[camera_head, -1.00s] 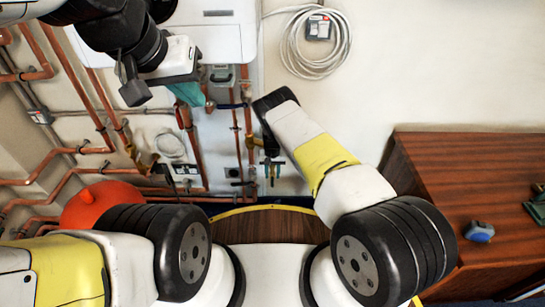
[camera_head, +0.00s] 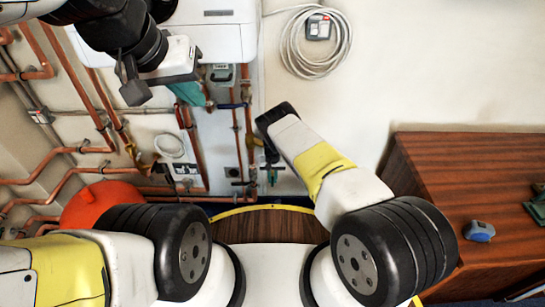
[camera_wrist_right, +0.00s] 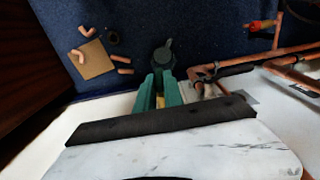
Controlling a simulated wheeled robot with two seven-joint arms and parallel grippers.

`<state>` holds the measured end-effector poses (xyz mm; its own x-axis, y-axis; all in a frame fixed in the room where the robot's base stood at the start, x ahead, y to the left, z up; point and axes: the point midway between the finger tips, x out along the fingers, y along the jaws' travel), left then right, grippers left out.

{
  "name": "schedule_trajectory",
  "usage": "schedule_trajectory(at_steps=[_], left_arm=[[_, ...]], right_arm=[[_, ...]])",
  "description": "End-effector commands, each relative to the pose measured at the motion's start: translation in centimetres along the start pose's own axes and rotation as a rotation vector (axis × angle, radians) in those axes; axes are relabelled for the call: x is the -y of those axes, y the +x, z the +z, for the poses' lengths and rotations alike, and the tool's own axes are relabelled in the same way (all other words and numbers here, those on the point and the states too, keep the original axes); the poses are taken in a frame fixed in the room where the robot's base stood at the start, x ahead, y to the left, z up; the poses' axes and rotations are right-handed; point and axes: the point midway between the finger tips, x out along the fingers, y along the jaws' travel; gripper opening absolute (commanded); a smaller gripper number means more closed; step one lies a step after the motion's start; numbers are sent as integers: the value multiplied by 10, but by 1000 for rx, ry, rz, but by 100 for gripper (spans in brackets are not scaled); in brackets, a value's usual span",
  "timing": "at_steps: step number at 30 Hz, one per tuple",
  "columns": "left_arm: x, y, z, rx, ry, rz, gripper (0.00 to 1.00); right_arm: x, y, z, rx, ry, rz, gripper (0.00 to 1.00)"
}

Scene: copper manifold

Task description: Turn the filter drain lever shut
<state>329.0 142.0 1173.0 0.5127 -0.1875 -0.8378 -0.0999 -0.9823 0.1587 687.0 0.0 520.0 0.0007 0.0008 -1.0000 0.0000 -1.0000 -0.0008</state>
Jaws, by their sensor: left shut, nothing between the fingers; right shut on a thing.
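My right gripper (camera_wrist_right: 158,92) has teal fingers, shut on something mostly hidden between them. A dark grey rounded part (camera_wrist_right: 163,54) shows just beyond the fingertips in the right wrist view; whether it is the filter drain lever I cannot tell. In the head view the right gripper (camera_head: 271,174) is low at the pipe wall, partly hidden behind my wrist. My left gripper (camera_head: 189,94) is shut and empty at upper left, in front of the wall pipes. The lever's angle cannot be made out.
Copper pipes (camera_wrist_right: 262,57) run close to the right gripper's right side, with a red-handled valve (camera_wrist_right: 262,25). Loose copper elbows lie around a brown board (camera_wrist_right: 91,60) on the blue floor. A red vessel (camera_head: 98,203) and a wooden cabinet (camera_head: 455,180) flank the area.

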Motion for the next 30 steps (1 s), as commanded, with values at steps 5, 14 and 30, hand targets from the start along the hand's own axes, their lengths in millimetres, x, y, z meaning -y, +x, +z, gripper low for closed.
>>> schedule_trajectory(at_steps=[5,14,30], left_arm=[[0,0,0,0,0,0,0],[0,0,0,0,0,0,0],[0,0,0,0,0,0,0]], right_arm=[[-1,-1,0,1,4,-30,0],[-8,0,0,1,10,-203,0],[-15,4,0,1,5,-552,0]])
